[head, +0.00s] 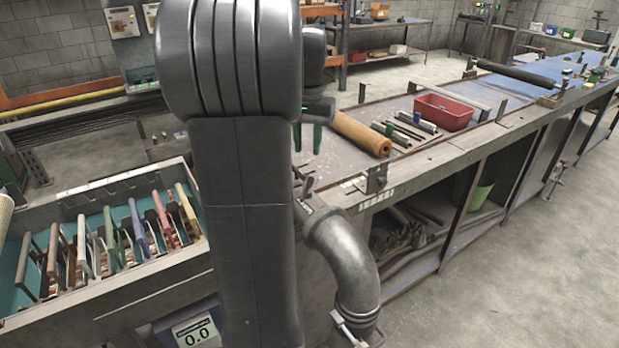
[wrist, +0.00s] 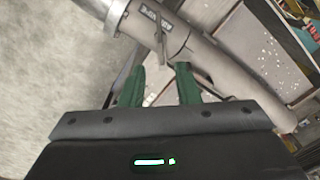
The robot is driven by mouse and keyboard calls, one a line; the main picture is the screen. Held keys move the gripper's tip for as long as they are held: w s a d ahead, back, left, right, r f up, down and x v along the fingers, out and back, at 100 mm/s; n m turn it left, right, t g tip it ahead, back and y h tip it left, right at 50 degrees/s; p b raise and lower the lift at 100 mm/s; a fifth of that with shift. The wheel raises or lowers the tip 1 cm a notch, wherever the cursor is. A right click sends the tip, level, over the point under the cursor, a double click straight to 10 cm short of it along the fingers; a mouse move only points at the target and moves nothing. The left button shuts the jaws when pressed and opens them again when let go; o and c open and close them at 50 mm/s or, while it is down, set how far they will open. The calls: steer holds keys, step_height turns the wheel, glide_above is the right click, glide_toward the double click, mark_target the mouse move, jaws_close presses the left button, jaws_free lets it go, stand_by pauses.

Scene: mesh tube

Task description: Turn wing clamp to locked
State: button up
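My gripper (head: 308,146) shows in the head view just right of my arm, above the left end of the long bench, with its two green fingers pointing down. In the wrist view my gripper (wrist: 160,75) has its fingers spread, with nothing seen between them. A thin grey lever (wrist: 161,46), which looks like the wing clamp, stands beside a dark label plate on the grey pipe (wrist: 215,65), just beyond the fingertips. In the head view the grey pipe (head: 345,255) bends down below my gripper; my arm hides part of that area.
The long bench (head: 455,155) carries a brown roll (head: 360,133) and a red bin (head: 443,112) to the right. A crate of several coloured handled tools (head: 100,285) stands at the left. Floor is open at the lower right.

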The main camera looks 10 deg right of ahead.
mark_target(307, 179)
step_height(307, 179, down, 11)
steer(key=shift+r+p, duration=0.2)
steer(key=shift+p, duration=0.1)
jaws_close()
